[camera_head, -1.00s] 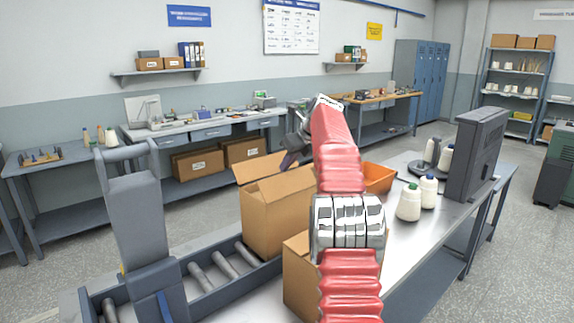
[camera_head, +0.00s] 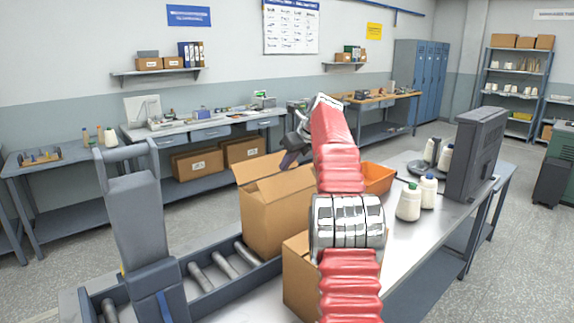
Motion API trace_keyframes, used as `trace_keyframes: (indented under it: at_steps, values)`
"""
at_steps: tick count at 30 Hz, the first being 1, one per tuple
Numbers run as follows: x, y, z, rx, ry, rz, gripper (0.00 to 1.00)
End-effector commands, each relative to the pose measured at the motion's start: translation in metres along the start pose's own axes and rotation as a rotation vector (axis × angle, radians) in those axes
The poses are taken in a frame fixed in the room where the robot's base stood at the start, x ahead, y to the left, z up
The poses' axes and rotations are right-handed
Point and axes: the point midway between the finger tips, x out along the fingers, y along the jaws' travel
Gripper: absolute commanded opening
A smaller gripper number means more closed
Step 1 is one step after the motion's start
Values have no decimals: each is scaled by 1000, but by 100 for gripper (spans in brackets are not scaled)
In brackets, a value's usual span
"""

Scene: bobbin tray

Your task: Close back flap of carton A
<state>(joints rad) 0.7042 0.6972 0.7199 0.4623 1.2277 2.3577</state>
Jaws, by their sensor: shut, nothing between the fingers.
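An open brown carton (camera_head: 272,222) stands on the roller conveyor, left of my arm. No letter is readable on it, so I cannot tell if it is carton A. Its back flap (camera_head: 260,169) stands raised and leans outward; another flap lies lower along the top toward my arm. My gripper (camera_head: 289,160) is shut and empty, just at the right end of the raised flap; I cannot tell whether it touches. A second carton (camera_head: 299,282) stands nearer, mostly hidden behind my red arm, so its flaps cannot be made out.
The conveyor (camera_head: 215,283) runs beside the steel table (camera_head: 403,245). A grey upright post device (camera_head: 137,220) stands at the left.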

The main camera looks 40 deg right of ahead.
Motion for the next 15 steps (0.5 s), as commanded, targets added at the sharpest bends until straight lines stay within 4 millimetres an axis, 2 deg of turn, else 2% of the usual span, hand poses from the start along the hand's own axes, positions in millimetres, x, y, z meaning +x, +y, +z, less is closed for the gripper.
trace_keyframes:
  at_steps: [15]
  values:
    - [-10,0,9,-1,1,1,0]
